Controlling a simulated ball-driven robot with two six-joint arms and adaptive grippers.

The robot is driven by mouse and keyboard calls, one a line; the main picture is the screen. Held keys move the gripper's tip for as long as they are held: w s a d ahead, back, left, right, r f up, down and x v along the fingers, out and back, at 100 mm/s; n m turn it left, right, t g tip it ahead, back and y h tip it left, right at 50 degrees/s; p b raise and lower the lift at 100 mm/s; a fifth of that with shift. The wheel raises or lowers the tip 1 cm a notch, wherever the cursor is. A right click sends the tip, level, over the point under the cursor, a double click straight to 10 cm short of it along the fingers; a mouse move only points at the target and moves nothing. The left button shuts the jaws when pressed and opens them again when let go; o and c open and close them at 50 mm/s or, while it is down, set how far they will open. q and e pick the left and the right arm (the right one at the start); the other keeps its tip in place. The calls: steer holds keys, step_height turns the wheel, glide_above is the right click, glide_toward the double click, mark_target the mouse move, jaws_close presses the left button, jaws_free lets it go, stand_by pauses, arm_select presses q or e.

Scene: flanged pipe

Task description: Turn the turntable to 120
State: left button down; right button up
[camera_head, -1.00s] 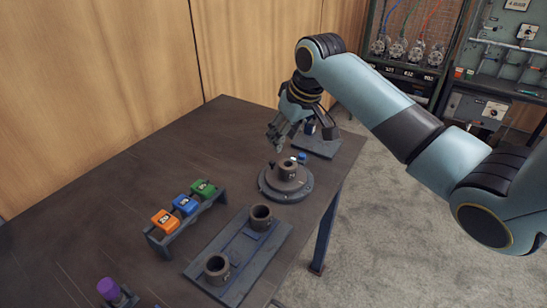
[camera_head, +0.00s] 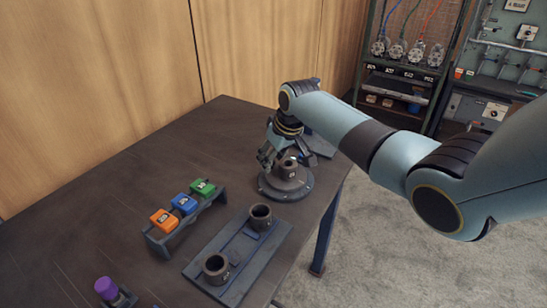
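The turntable (camera_head: 284,190) is a dark round disc near the table's right edge, with a short upright grey pipe piece (camera_head: 289,170) at its middle. Its angle marks are too small to read. My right gripper (camera_head: 270,162) has come down over the turntable, its fingers pointing down at the left and back side of the pipe piece. The fingers look apart, but whether they touch the pipe piece or the disc I cannot tell. The gripper hides the back of the turntable. My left gripper is out of view.
A rack (camera_head: 157,243) holds orange, blue and green blocks at the left. A dark plate (camera_head: 222,289) with two pipe sockets lies in front. A purple-topped item (camera_head: 106,287) stands at the front left. A flat stand (camera_head: 322,147) is behind the turntable.

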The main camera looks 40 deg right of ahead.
jaws_close()
